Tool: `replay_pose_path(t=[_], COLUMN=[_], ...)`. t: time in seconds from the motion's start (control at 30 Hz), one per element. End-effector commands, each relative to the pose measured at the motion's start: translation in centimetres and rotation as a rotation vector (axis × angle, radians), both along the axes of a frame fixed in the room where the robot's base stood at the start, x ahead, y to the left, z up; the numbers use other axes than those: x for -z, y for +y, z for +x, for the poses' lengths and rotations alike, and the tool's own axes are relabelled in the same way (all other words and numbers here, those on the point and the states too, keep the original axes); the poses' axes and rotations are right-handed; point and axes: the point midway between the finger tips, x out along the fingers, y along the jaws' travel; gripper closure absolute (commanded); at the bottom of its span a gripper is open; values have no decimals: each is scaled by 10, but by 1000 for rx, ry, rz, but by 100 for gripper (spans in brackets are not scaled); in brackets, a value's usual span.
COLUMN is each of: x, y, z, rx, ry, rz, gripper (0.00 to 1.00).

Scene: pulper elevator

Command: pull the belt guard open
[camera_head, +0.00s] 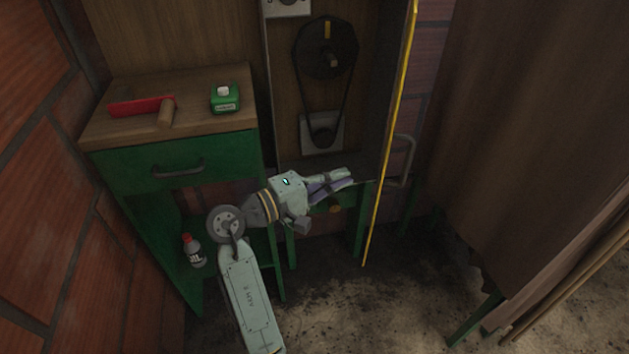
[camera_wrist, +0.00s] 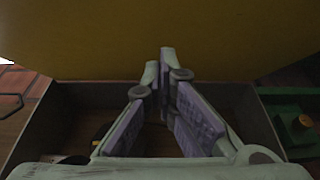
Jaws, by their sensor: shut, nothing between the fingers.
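The belt guard (camera_head: 390,130) is a tall yellow panel, seen almost edge-on in the head view, standing out from the right side of the pulley housing. The belt and pulleys (camera_head: 326,47) behind it are exposed. In the wrist view, the guard's broad yellow face (camera_wrist: 150,35) fills the top. My gripper (camera_head: 350,176) is at the lower left of the guard, in front of the housing's bottom, fingers pointing right. In the wrist view my gripper's (camera_wrist: 162,60) fingers meet at the tips with nothing between them. I cannot tell whether the tips touch the guard.
A green bench (camera_head: 170,144) on the left holds a red-and-wood tool (camera_head: 143,106) and a green container (camera_head: 225,99). A bottle (camera_head: 193,250) stands below. A brown curtain (camera_head: 530,110) hangs at right. The floor before the guard is clear.

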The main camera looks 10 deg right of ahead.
Motion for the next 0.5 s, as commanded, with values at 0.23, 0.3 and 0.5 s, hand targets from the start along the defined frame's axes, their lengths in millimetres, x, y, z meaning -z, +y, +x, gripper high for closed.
replay_pose_path(t=[0.23, 0.3, 0.5], x=[-1, -1, 0], y=[-37, -42, -48], z=[-8, -10, -13], rx=[1, 0, -2], ry=[2, 1, 0], rz=[0, 0, 0], gripper=[100, 100, 100])
